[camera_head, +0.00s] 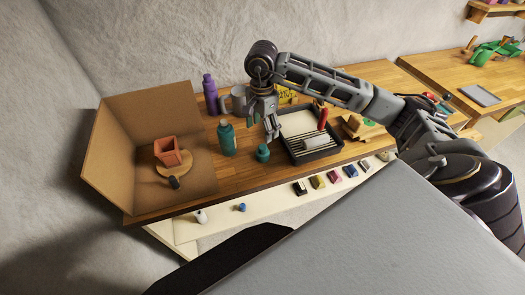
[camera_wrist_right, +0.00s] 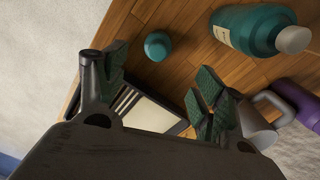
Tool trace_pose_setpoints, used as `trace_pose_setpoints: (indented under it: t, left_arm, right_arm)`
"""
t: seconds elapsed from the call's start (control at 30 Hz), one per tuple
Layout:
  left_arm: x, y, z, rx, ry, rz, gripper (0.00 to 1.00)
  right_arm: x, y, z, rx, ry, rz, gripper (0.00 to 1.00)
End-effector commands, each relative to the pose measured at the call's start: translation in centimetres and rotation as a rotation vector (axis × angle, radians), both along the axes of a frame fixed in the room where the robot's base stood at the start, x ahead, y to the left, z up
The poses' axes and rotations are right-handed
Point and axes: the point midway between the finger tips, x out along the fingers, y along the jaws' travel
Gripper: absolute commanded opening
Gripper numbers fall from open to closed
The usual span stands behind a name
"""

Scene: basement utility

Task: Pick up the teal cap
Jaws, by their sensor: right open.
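The teal cap (camera_head: 263,152) stands on the wooden bench between a teal bottle and a black-rimmed tray. In the right wrist view the teal cap (camera_wrist_right: 158,46) lies beyond the gap between the fingers, touched by neither. My right gripper (camera_head: 264,127) points down, above and just behind the cap in the head view. Its two green-padded fingers (camera_wrist_right: 160,82) are spread with nothing between them. My left gripper is in neither view.
The teal bottle (camera_head: 227,139) stands close left of the cap. The black-rimmed tray (camera_head: 318,156) is close right. A grey mug (camera_head: 239,100) and purple bottle (camera_head: 210,95) stand behind.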

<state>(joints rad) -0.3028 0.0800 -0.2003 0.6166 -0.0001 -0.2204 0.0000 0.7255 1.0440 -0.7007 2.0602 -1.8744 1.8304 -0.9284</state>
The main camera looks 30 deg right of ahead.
Motion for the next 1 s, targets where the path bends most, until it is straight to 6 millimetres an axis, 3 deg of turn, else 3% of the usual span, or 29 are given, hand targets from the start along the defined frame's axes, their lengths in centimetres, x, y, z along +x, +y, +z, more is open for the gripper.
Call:
trace_pose_setpoints:
  t: [0.6, 1.0]
  left_arm:
    - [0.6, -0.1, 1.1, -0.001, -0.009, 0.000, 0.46]
    - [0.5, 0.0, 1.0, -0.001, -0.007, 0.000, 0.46]
  right_arm:
    - [-0.1, 0.0, -6.8, 0.000, 0.002, 0.000, 0.69]
    - [-0.1, 0.0, -7.3, 0.000, -0.001, 0.000, 0.69]
